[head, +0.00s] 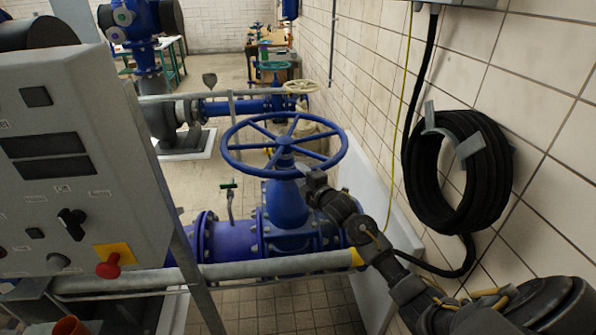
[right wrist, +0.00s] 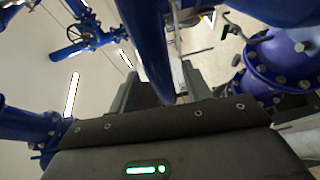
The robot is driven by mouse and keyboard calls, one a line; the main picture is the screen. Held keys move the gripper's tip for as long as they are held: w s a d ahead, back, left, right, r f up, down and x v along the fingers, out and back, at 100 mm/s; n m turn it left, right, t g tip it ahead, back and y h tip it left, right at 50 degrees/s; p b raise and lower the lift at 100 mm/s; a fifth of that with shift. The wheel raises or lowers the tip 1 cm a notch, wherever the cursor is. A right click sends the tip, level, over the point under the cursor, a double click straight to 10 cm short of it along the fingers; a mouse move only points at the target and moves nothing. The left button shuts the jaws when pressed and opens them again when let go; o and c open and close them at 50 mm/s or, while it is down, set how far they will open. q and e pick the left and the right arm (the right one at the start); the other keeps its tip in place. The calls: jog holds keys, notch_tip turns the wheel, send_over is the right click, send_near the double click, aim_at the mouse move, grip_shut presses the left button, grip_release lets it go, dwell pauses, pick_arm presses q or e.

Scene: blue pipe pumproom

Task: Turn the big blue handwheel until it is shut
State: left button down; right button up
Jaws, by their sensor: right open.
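The big blue handwheel (head: 285,143) lies flat on top of a blue valve (head: 287,203) in the middle of the head view. My right gripper (head: 308,174) is at the near right part of its rim, just under it. In the right wrist view, the blue rim (right wrist: 152,50) runs down to the space between the two dark fingers (right wrist: 168,88). The jaws are open; whether they touch the rim I cannot tell. My left gripper is not in view.
A grey control panel (head: 75,165) with a red button stands at the left. A grey rail (head: 230,272) crosses in front of the valve. A tiled wall with a coiled black hose (head: 490,185) is close on the right. A small green-handled lever (head: 229,187) stands left of the valve.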

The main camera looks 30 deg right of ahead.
jog(key=shift+w+f, duration=0.1)
jog(key=shift+w, duration=1.05)
grip_shut()
